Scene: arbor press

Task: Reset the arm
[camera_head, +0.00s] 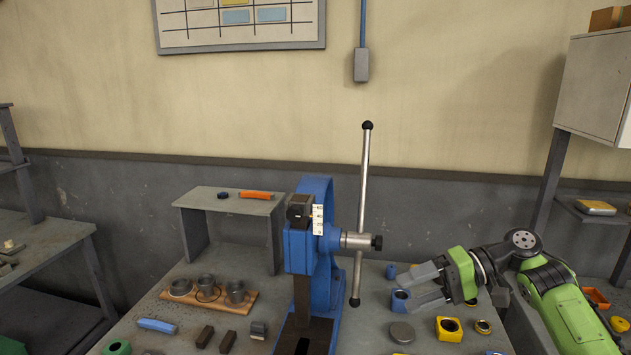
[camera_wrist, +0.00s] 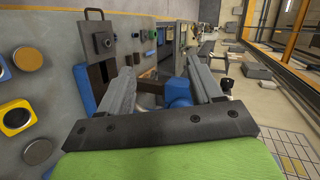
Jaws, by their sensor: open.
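The blue arbor press (camera_head: 325,280) stands at the middle of the bench. Its steel lever arm (camera_head: 364,185) is a long, nearly upright bar with black balls at both ends, passing through a hub (camera_head: 357,240) on the press's right side. A white scale (camera_head: 318,219) sits on the press head. My gripper (camera_head: 408,288) is open and empty, to the right of the lever and level with its lower part, apart from it in the picture. In the wrist view my gripper (camera_wrist: 160,72) has both fingers spread, with blue parts between and behind them; the lever is not clear there.
A wooden holder (camera_head: 212,299) with grey cups stands left of the press, before a small grey shelf (camera_head: 228,201). A yellow part (camera_head: 448,328), a grey disc (camera_head: 402,332) and small blue parts lie around and below my gripper. The wall behind is clear around the lever's top.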

